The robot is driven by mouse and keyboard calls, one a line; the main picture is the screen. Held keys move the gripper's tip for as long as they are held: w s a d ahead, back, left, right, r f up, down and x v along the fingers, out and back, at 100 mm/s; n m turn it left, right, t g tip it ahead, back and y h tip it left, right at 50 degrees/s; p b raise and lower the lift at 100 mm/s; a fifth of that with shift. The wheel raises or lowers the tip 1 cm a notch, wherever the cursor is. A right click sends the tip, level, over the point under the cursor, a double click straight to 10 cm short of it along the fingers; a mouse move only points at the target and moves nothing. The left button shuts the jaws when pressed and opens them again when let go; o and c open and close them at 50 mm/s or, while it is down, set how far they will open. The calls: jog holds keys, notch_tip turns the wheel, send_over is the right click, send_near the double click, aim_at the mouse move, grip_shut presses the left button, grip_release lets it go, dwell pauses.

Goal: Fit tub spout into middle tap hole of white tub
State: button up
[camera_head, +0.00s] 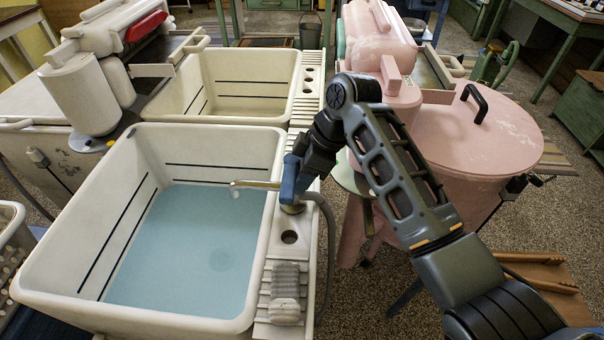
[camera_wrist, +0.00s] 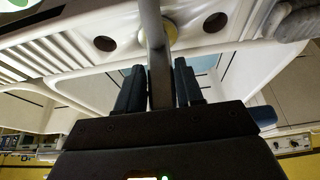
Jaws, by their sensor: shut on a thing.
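The white tub (camera_head: 205,136) holds pale blue water at the front left. Its right ledge carries the tap holes. My gripper (camera_head: 290,182) is shut on the spout above the ledge. In the wrist view the spout tube (camera_wrist: 154,45) runs between my fingers, and the brass collar (camera_wrist: 171,32) lies between two open holes, at the middle position. I cannot tell whether the collar is fully seated. One open hole (camera_head: 289,237) shows nearer the front.
A grey hose (camera_head: 328,230) curves down beside the ledge. A pink washer (camera_head: 480,135) stands right, behind my arm. A second tub (camera_head: 240,118) stands behind the first.

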jog(key=shift+s+f, duration=0.1)
jog(key=shift+f, duration=0.15)
jog(key=o, duration=1.6)
jog(key=shift+r, duration=0.1)
jog(key=shift+r, duration=0.1)
jog(key=shift+p+v, duration=2.15)
jog(key=shift+v, duration=0.25)
jog(key=shift+p+v, duration=0.3)
jog(key=shift+v, duration=0.75)
